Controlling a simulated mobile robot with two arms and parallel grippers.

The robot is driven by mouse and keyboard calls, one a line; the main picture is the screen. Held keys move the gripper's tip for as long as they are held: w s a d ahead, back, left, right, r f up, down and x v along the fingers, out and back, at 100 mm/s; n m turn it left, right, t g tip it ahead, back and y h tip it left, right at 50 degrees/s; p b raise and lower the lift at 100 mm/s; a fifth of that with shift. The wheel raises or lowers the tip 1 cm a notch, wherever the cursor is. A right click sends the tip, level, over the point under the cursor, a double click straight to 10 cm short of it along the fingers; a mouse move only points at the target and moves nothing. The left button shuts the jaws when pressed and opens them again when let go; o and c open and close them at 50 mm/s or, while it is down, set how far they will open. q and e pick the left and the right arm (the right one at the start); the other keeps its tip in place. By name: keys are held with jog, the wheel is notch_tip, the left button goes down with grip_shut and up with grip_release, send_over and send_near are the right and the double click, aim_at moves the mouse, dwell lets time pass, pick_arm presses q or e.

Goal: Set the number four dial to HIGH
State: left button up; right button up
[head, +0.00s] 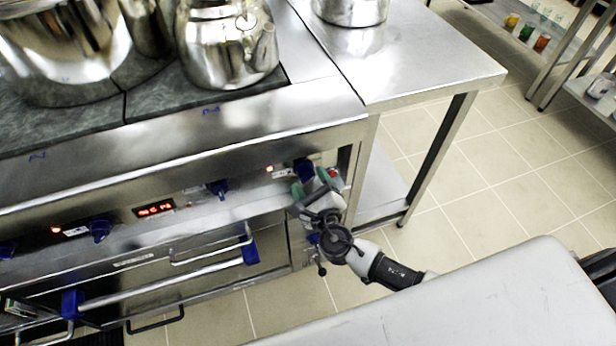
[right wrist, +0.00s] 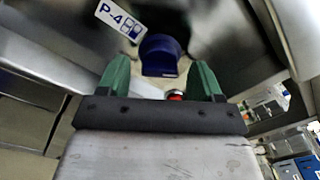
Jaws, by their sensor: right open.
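The number four dial is a blue knob (head: 304,170) at the right end of the stove's front panel. In the right wrist view the blue dial (right wrist: 161,54) sits just beyond my fingertips, beside a white P-4 label (right wrist: 119,20). My right gripper (head: 314,187) is open in front of the dial. In the wrist view its two green fingers (right wrist: 161,72) stand on either side of the dial's lower part; I cannot tell whether they touch it. The dial's setting cannot be read. My left gripper is not in view.
Other blue dials (head: 218,188) sit along the panel, with a red display (head: 154,208) among them. A red button (right wrist: 175,95) shows below the dial. Oven handles (head: 160,283) stick out below. A kettle (head: 226,45) stands on the stovetop. A steel table (head: 420,60) adjoins at right.

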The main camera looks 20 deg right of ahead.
jog(key=shift+w, duration=0.9)
jog(key=shift+c, duration=0.3)
jog(key=c, duration=0.8)
